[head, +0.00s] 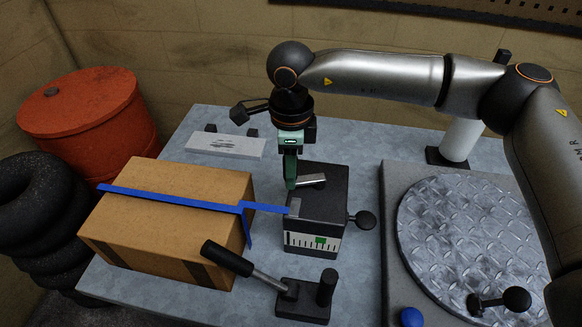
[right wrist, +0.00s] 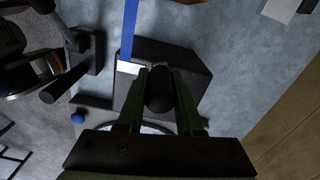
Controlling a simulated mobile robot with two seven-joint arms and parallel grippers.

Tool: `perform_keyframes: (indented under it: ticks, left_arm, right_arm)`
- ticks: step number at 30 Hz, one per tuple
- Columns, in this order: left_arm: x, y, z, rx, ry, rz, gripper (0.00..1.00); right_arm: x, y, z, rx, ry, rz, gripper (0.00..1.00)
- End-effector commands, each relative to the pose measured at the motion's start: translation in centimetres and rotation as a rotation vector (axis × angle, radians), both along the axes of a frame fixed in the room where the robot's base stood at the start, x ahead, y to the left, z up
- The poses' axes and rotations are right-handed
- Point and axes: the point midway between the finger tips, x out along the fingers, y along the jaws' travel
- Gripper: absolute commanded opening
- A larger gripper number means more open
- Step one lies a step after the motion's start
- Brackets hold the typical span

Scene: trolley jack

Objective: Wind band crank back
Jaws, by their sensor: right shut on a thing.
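The band unit is a dark box (head: 318,210) with a white scale and a green mark on its front. A pale metal crank arm (head: 312,180) lies across its top. My right gripper (head: 290,183) points down at the left part of the top, at the end of this arm. In the right wrist view its two fingers are closed on the dark round crank knob (right wrist: 160,92). The blue band (head: 180,199) runs over the cardboard box (head: 165,215) to the unit's metal slot (head: 295,207). The left gripper is not in view.
A black lever (head: 230,258) on a small stand is in front of the unit. A side knob (head: 362,220) sticks out right of it. A round metal turntable (head: 465,240) is at the right. A white plate (head: 225,145) lies behind the box.

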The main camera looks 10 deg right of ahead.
Motion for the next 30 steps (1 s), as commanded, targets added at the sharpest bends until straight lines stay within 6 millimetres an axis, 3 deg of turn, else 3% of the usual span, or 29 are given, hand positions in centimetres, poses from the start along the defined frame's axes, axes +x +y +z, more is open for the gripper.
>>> perform_keyframes:
  ticks: [1, 6, 30]
  left_arm:
    - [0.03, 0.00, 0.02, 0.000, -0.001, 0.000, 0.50]
    - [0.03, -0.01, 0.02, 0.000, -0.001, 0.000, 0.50]
    - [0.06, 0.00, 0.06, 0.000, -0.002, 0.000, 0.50]
  right_arm:
    - [0.00, 0.00, 0.03, 0.000, 0.000, 0.000, 0.19]
    - [0.00, 0.00, 0.04, 0.000, 0.000, 0.000, 0.00]
    - [0.01, 0.01, 0.08, 0.000, -0.001, 0.000, 0.00]
